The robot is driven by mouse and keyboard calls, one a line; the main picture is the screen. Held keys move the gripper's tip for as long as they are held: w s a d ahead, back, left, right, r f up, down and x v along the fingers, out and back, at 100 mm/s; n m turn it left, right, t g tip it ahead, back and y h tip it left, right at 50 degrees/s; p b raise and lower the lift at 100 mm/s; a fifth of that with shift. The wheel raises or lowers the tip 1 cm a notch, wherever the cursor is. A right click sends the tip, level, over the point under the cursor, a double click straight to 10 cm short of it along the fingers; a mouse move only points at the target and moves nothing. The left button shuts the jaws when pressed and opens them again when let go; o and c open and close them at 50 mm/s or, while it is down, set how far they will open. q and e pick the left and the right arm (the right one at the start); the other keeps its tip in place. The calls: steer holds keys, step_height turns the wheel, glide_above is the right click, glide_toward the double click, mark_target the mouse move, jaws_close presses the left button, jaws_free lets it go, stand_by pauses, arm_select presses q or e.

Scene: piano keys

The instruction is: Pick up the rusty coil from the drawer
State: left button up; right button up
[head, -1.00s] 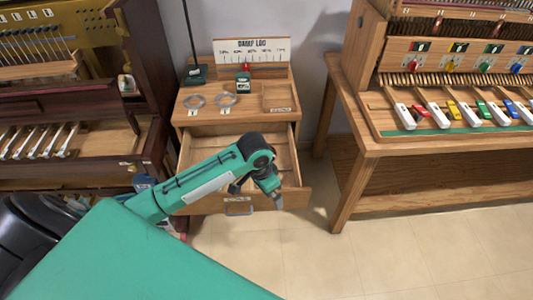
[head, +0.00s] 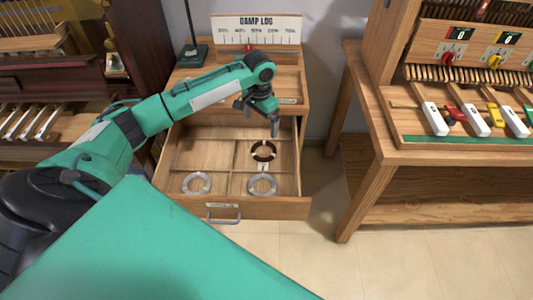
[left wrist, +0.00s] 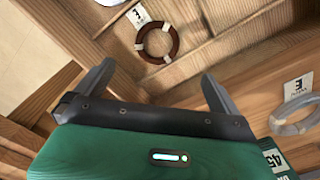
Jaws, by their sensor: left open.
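The rusty coil (head: 263,151) is a dark brown ring with pale bands. It lies in the back right compartment of the open drawer (head: 257,208), and it also shows in the left wrist view (left wrist: 157,42). My left gripper (head: 275,130) hangs above the drawer, close to the coil and apart from it. In the left wrist view its two fingers (left wrist: 158,88) are spread with nothing between them, and the coil shows beyond them. My right gripper is not in view.
Two grey rings lie in the drawer's front compartments, one left (head: 196,183) and one right (head: 262,184). A damp log board (head: 257,29) stands on the cabinet top. A wooden table (head: 385,150) with coloured keys stands to the right. Tiled floor lies in front.

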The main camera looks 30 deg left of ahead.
mark_target(262, 154)
arm_select(q)
steer(key=f, duration=1.3)
steer(key=shift+d+f, duration=0.2)
steer(key=c, duration=0.9)
steer(key=shift+r, duration=0.15)
steer(key=shift+c, duration=0.2)
